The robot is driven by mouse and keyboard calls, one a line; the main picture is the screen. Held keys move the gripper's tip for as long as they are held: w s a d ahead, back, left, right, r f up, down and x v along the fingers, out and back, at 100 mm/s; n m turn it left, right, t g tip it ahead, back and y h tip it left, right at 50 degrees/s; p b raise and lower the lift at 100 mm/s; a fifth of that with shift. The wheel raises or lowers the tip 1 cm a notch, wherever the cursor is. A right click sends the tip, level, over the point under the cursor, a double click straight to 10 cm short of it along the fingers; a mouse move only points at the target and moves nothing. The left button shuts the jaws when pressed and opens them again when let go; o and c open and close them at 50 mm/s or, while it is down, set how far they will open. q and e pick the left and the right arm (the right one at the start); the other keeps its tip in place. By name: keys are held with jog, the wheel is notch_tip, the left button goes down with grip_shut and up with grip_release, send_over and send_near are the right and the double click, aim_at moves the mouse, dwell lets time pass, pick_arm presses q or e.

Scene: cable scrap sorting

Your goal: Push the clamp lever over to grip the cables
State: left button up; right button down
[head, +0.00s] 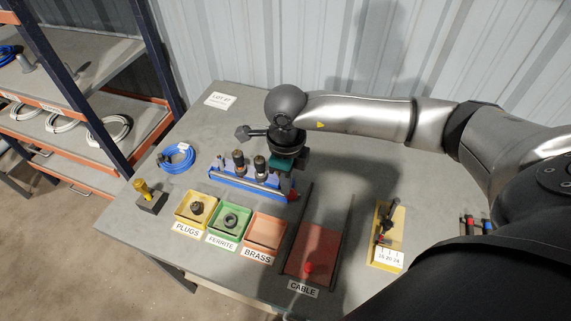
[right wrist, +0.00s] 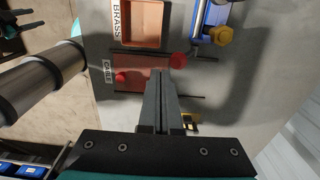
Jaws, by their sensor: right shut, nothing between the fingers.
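The blue clamp fixture (head: 232,182) stands mid-table, with a pale rod or cable lying along it and dark knobbed posts behind. A red knob (head: 292,196), which looks like the lever's end, shows at its right end. My right gripper (head: 291,184) is shut and empty, pointing down just above and behind this knob. In the right wrist view the closed fingertips (right wrist: 165,76) are close to the red knob (right wrist: 178,60); I cannot tell whether they touch. The fixture (right wrist: 197,22) with a yellow knob (right wrist: 221,36) is at the top there. My left gripper is not in view.
Yellow, green and orange bins (head: 265,231) line the front, beside a red cable tray (head: 318,250) with dark side rails. A blue cable coil (head: 177,157) lies at left. A yellow stand (head: 388,235) is at right. The table's back left is fairly clear.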

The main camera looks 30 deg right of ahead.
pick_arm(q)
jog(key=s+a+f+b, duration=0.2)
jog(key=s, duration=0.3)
pick_arm(e)
notch_tip(320, 180, down, 8)
jog(key=b, duration=0.3)
jog(key=w+d, duration=0.1)
jog(key=w+d+r+b, duration=0.1)
jog(key=d, duration=0.1)
jog(key=w+d, duration=0.1)
jog(key=shift+w+d+r+b, duration=0.3)
jog(key=shift+w+r+b, duration=0.05)
jog(key=shift+w+b, duration=0.05)
pick_arm(q)
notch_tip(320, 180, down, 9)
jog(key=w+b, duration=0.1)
jog(key=b, duration=0.2)
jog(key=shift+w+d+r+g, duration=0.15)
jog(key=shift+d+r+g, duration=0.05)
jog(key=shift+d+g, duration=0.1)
pick_arm(e)
jog(key=w+d, duration=0.1)
jog(key=w+d+f, duration=0.1)
jog(key=d, duration=0.1)
jog(key=shift+w+d, duration=0.1)
jog(key=shift+w, duration=0.25)
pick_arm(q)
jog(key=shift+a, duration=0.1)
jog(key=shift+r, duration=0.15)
